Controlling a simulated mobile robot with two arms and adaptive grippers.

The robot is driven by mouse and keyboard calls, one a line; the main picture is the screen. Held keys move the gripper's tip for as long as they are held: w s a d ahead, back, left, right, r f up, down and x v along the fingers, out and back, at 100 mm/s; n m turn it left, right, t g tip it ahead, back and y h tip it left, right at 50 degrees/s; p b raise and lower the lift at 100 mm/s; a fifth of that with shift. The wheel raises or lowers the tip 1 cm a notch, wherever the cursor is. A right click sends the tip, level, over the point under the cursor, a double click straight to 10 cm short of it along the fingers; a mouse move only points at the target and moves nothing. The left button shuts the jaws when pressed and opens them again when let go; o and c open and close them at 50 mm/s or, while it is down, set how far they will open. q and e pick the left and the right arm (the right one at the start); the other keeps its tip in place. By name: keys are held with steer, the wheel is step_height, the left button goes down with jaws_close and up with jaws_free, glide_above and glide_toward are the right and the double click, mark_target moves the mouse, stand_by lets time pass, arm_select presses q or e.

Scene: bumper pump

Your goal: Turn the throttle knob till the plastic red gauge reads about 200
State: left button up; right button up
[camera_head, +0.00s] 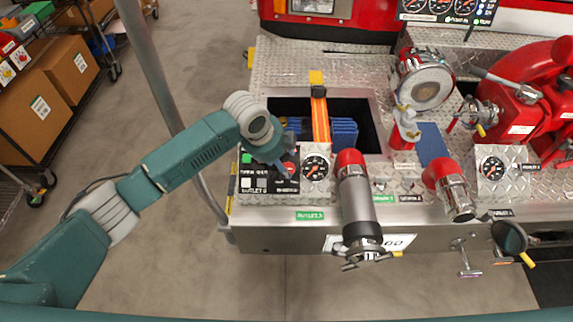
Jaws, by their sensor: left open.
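A black control panel (255,185) with small green, red and white parts sits at the left of the bumper deck. My left gripper (284,164) is over the top of this panel, pointing down at its right side, with its jaws open. The gripper and wrist hide part of the panel. I cannot make out the throttle knob clearly there. Just right of the panel is a round gauge (315,168) with a dark face; its reading is too small to tell. My right gripper is not in view.
A grey nozzle with a red elbow (355,200) stands close right of the gauge. Behind is an open bin (370,105) with blue hose. Another gauge (492,168) is farther right. A grey pole (160,80) rises left of the bumper.

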mark_target(287, 167)
arm_select(q)
steer(key=shift+p+x, duration=0.3)
steer(key=shift+x, duration=2.45)
steer(key=c, duration=1.1)
steer(key=shift+r+n+p, duration=0.1)
steer(key=shift+n+p, duration=0.2)
steer(key=shift+n, duration=0.4)
